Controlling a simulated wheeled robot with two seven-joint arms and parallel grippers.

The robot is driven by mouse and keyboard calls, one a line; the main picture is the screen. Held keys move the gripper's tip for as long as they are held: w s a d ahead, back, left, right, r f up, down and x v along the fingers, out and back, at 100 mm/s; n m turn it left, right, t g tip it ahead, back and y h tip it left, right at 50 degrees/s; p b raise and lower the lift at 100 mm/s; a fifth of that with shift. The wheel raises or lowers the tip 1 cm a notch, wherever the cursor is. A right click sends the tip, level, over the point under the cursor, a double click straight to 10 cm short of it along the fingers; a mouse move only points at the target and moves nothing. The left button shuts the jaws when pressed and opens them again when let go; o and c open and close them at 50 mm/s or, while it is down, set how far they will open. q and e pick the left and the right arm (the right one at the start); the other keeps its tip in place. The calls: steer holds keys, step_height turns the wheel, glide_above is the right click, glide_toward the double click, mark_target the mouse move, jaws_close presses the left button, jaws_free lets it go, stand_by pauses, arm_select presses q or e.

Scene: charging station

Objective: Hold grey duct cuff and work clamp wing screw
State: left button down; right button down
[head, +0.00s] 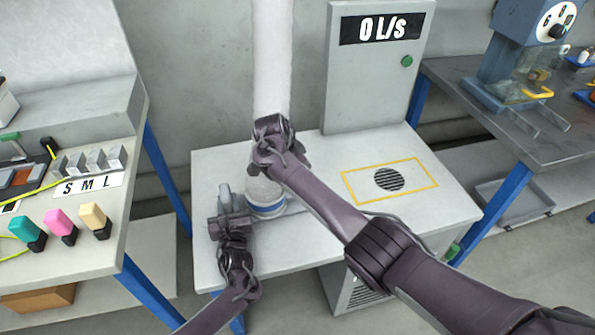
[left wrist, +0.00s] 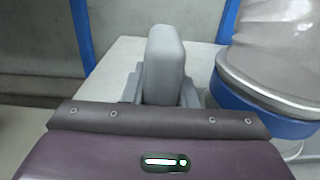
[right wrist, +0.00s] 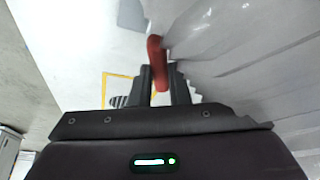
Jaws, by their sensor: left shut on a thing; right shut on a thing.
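The white duct (head: 271,60) hangs down to a grey cuff (head: 264,190) that stands over a blue ring (head: 266,207) on the white bench. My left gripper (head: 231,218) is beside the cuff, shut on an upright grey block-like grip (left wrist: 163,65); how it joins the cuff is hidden. The blue ring (left wrist: 262,112) shows to its right in the left wrist view. My right gripper (head: 275,150) is in front of the duct above the cuff. It is shut on a red wing screw (right wrist: 158,62), with the wrinkled duct close on the right; the head view hides this screw.
A grey panel (head: 375,80) reading 0 L/s stands at the back of the bench. A round vent (head: 389,179) in a yellow outline lies right of the cuff. A left table holds coloured blocks (head: 60,222); a right bench carries a blue machine (head: 525,55).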

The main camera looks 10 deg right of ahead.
steer(key=c, duration=1.4)
jaws_free()
steer(key=shift+o, duration=0.2)
steer(key=v, duration=1.2)
arm_select(q)
steer(key=c, duration=1.1)
jaws_free()
steer(key=s, duration=0.8)
steer(key=s+d, duration=0.1)
steer(key=s, duration=0.3)
